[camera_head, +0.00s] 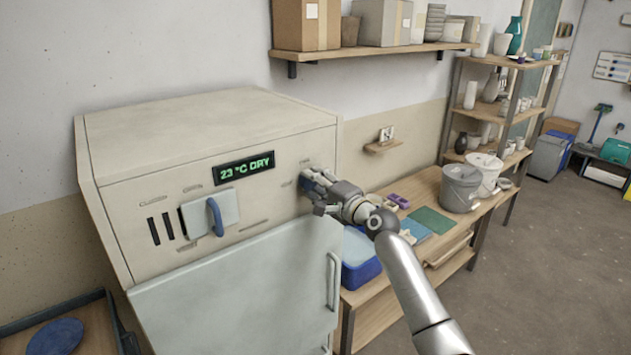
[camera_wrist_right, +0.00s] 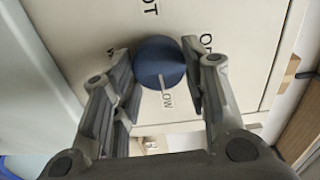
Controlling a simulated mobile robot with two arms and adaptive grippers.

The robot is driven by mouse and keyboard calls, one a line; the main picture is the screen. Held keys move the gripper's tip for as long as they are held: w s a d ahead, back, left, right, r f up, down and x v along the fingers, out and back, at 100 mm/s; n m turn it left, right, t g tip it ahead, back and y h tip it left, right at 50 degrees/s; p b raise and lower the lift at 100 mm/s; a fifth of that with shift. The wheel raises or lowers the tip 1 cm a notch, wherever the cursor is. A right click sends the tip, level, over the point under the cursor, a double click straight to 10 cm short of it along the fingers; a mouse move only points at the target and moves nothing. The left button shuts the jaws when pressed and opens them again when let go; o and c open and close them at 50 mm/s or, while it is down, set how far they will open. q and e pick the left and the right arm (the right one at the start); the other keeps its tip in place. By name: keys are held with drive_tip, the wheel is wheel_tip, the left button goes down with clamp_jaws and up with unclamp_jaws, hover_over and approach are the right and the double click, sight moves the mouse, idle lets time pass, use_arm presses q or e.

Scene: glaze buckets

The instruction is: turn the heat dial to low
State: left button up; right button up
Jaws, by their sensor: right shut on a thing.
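The heat dial is a round dark blue knob (camera_wrist_right: 160,62) on the cream front panel of the cabinet (camera_head: 130,190). In the right wrist view its pale pointer mark faces down toward the "LOW" label (camera_wrist_right: 167,101). A partly hidden label (camera_wrist_right: 207,41) beginning with "O" is at the right, and another, ending in "OT" (camera_wrist_right: 150,8), is above. My right gripper (camera_wrist_right: 164,76) has its two fingers on either side of the dial and is shut on it. In the head view my right gripper (camera_head: 312,186) covers the dial. My left gripper is not in view.
A green display (camera_head: 244,168) reads "23 °C DRY". A blue lever (camera_head: 215,216) is left of the dial, above the pale door (camera_head: 240,285) with its handle (camera_head: 333,281). A wooden bench (camera_head: 420,185) with a blue tub (camera_head: 359,262) and buckets (camera_head: 461,187) stands at the right.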

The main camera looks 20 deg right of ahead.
idle(0.3)
drive_tip(key=o, duration=1)
drive_tip(key=shift+s+d, duration=0.1)
drive_tip(key=v, duration=1.1)
drive_tip(key=shift+s, duration=0.4)
drive_tip(key=shift+d, duration=0.1)
